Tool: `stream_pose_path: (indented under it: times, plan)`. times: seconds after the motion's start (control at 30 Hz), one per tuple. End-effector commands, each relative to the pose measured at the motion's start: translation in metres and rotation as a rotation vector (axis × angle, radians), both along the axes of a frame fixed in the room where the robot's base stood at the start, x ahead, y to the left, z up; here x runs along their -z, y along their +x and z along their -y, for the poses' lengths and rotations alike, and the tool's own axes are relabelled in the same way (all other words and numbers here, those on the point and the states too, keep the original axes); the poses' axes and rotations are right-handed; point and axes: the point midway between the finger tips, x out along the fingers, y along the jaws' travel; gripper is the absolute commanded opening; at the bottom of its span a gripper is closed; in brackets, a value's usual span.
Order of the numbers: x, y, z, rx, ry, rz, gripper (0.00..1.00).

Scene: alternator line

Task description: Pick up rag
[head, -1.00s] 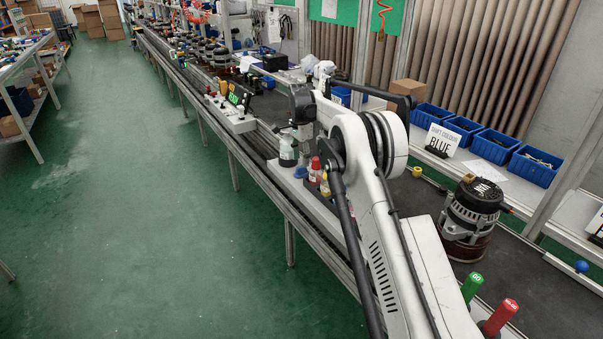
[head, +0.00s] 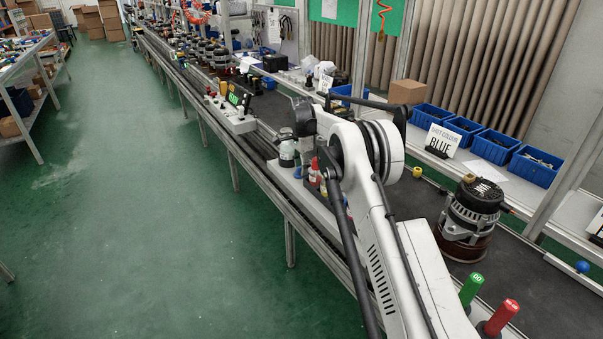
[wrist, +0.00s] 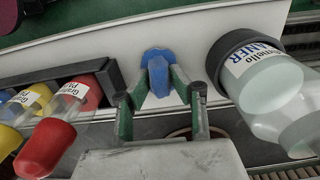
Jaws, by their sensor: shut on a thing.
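The rag (wrist: 158,66) is a small blue cloth on a pale, light-coloured surface in the wrist view. My gripper (wrist: 160,92) has its two green-grey fingers shut on the rag, one on each side. The upper part of the rag spreads out past the fingertips, against the pale surface. I cannot tell whether it still touches that surface. In the head view my own arm hides the fingers, and the rag cannot be made out clearly.
A cleaner bottle (wrist: 275,85) with a dark collar lies close right of my gripper in the wrist view. A dark rack (wrist: 110,82) with red- and yellow-capped bottles is close on the left. In the head view an alternator (head: 469,215) stands on the bench, with blue bins (head: 492,147) behind.

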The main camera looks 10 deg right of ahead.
Motion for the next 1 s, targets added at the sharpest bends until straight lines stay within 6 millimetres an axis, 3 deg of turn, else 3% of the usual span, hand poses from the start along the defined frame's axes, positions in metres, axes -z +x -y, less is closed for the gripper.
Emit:
stream_pose_path:
  times: [0.37,0.57,1.0]
  plan:
    - [-0.009,0.0,0.0,0.0,0.0,0.0,0.01]
    - [-0.04,0.0,0.0,0.0,0.0,0.0,0.01]
    - [-0.088,-0.052,-0.06,-0.003,0.0,0.0,0.01]
